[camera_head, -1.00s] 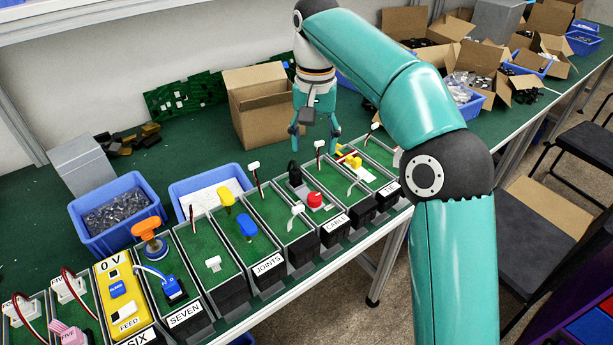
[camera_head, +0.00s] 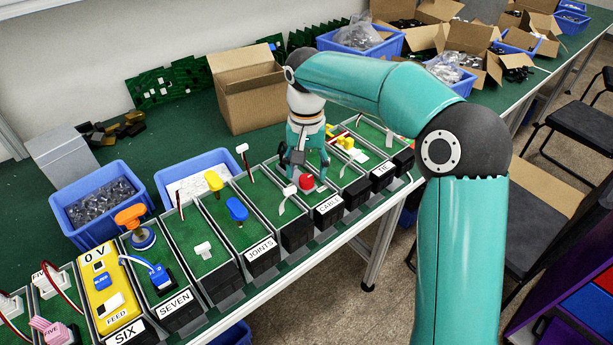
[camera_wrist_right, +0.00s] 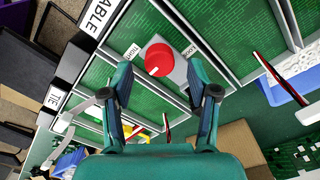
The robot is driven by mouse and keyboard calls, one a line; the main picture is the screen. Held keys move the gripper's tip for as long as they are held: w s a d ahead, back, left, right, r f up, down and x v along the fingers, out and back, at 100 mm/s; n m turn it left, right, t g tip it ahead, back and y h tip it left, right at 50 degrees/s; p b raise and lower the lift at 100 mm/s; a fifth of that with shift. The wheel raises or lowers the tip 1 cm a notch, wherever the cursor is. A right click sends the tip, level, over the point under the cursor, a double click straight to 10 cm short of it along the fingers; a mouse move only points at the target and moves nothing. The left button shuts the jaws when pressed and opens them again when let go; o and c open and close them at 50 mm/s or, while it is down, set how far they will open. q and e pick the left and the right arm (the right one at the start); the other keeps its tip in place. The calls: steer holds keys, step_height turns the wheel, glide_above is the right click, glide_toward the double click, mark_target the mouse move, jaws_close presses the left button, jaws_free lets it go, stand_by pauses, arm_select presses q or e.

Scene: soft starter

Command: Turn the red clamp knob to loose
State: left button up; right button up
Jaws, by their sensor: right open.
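The red clamp knob (camera_head: 306,181) sits on a grey plate in the CABLE compartment in the head view. In the right wrist view the round red knob (camera_wrist_right: 159,58) has a white mark at its lower-left edge. A TIGHT label (camera_wrist_right: 131,51) lies on its left and a LOOSE label (camera_wrist_right: 190,50), partly hidden by a finger, on its right. My right gripper (camera_head: 302,167) is open over the knob. In the wrist view its fingers (camera_wrist_right: 159,76) are on either side of the knob, apart from it. My left gripper is not in view.
Red-and-black cables stand up near the knob's compartment. A cardboard box (camera_head: 247,95) and a blue bin (camera_head: 190,158) stand behind the row.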

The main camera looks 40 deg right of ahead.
steer(key=shift+f, duration=1.1)
jaws_close()
